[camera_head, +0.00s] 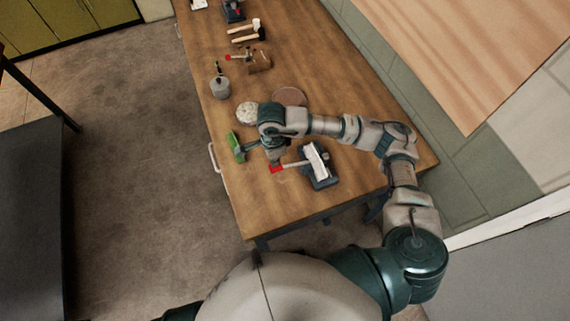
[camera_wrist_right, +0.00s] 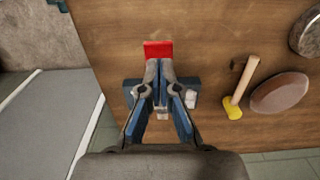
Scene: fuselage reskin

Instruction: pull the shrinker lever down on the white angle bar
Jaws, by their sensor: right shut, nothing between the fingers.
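The shrinker (camera_head: 322,178) is a dark block near the table's near right end, with the white angle bar (camera_head: 315,160) in it. Its lever has a red grip (camera_head: 276,169) that points left in the head view. The red grip also shows in the right wrist view (camera_wrist_right: 158,50), just beyond my fingertips. My right gripper (camera_head: 275,159) is shut and empty, over the lever close to the red grip. In the right wrist view its fingers (camera_wrist_right: 160,78) are together and hide most of the lever and shrinker. I cannot tell whether they touch the lever. My left gripper is out of view.
A green tool (camera_head: 236,147) lies by the table's left edge. A pale disc (camera_head: 247,112) and a brown disc (camera_head: 290,96) lie beyond my right arm. A yellow-headed mallet (camera_wrist_right: 234,108) shows in the right wrist view. More tools stand farther along the table (camera_head: 225,120).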

